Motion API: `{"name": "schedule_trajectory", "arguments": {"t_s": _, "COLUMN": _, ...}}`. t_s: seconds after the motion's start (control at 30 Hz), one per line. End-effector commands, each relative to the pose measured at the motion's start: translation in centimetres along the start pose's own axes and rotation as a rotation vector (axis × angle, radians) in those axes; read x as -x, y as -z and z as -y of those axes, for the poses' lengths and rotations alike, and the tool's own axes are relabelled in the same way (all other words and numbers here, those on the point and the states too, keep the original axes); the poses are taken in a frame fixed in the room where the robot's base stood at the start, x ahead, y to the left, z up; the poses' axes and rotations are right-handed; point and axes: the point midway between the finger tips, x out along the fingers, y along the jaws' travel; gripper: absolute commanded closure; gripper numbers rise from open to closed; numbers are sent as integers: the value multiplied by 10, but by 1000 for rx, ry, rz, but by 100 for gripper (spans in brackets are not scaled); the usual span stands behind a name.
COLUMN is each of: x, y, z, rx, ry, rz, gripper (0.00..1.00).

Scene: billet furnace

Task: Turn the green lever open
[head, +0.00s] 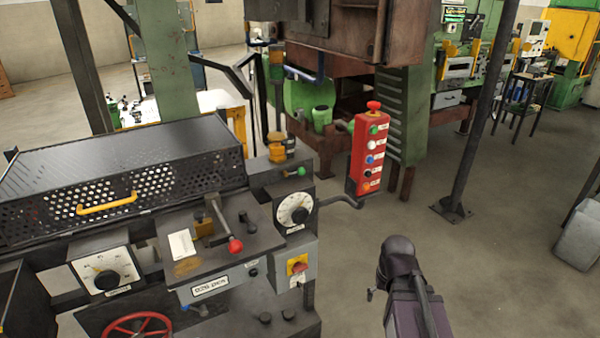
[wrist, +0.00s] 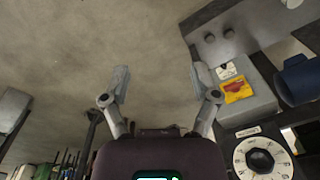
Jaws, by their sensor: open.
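The green lever (head: 296,171) is a short dark stem with a green tip. It sticks out from the top of the grey machine housing, just above the white round dial (head: 295,208) in the head view. My gripper (wrist: 160,80) is open and empty in the wrist view, its two fingers spread apart over bare floor. The green lever does not show clearly in the wrist view. In the head view my arm is at the lower right, apart from the machine, and the fingers cannot be made out there.
A red button pendant (head: 369,150) on a bent arm stands right of the lever. A red-knobbed lever (head: 230,238) and a yellow-and-red switch (head: 297,266) are on the machine's front. The switch also shows in the wrist view (wrist: 237,88).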

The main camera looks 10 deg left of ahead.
Motion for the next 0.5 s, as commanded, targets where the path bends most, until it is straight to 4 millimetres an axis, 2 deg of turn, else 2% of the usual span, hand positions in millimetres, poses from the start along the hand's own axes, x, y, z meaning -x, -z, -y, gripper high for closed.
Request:
{"name": "schedule_trajectory", "arguments": {"t_s": 0.07, "x": 3, "y": 17, "z": 3, "rx": 22, "ry": 33, "rz": -36, "gripper": 21}}
{"name": "schedule_trajectory", "arguments": {"t_s": 0.17, "x": 9, "y": 45, "z": 18, "rx": 55, "ry": 99, "rz": -110, "gripper": 21}}
{"name": "schedule_trajectory", "arguments": {"t_s": 0.37, "x": 36, "y": 126, "z": 73, "rx": 119, "ry": 290, "rz": -342, "gripper": 21}}
{"name": "schedule_trajectory", "arguments": {"t_s": 0.5, "x": 68, "y": 189, "z": 114, "rx": 133, "ry": 433, "rz": -540, "gripper": 21}}
